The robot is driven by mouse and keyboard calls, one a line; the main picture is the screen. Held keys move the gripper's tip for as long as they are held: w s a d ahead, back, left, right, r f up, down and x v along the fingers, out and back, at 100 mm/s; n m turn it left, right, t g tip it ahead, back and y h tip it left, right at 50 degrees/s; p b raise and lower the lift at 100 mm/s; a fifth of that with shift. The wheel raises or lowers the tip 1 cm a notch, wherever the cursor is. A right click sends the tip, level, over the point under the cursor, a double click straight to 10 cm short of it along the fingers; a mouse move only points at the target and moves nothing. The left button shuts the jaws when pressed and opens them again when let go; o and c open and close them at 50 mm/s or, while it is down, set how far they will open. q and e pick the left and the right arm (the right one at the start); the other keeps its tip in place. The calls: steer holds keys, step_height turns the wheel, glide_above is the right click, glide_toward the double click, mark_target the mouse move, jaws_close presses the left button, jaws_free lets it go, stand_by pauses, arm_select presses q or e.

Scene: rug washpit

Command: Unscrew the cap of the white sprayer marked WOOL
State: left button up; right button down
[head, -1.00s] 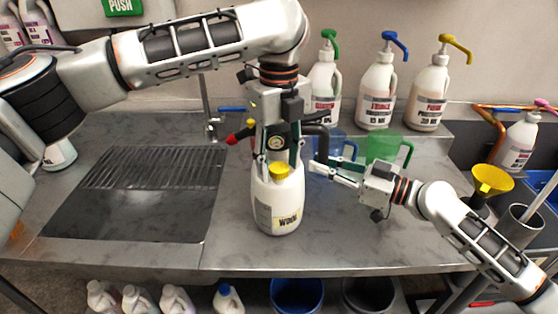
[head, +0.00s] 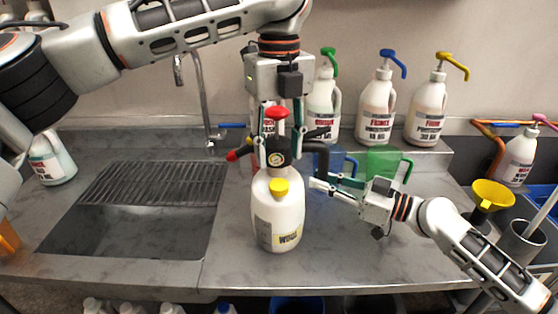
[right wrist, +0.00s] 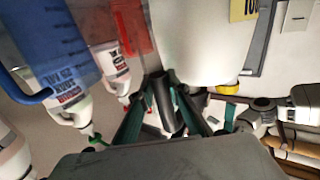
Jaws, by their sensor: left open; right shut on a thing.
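The white sprayer marked WOOL (head: 272,222) stands upright on the grey counter. A yellow cap-like piece (head: 279,187) sits on its front shoulder. Its black top carries a round gauge (head: 277,158), a red knob (head: 277,113) and a red-tipped nozzle to the left. My left gripper (head: 280,128) points down over the sprayer's top, open, its fingers either side of the red knob's stem. In the right wrist view the fingers close around this black part (right wrist: 178,112), beside the white body.
Blue (head: 348,165) and green (head: 383,162) translucent jugs stand right behind my right gripper. White pump bottles (head: 377,105) line the back ledge. A sink with a grated drainer (head: 160,186) is at left. A yellow funnel (head: 491,194) is at right. The front counter is clear.

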mark_target(279, 184)
arm_select(q)
steer(key=shift+r, duration=0.3)
steer(key=shift+f, duration=3.9)
steer(key=c, duration=1.2)
steer(key=shift+o, duration=0.2)
steer(key=shift+n, duration=1.5)
steer(key=o, duration=1.2)
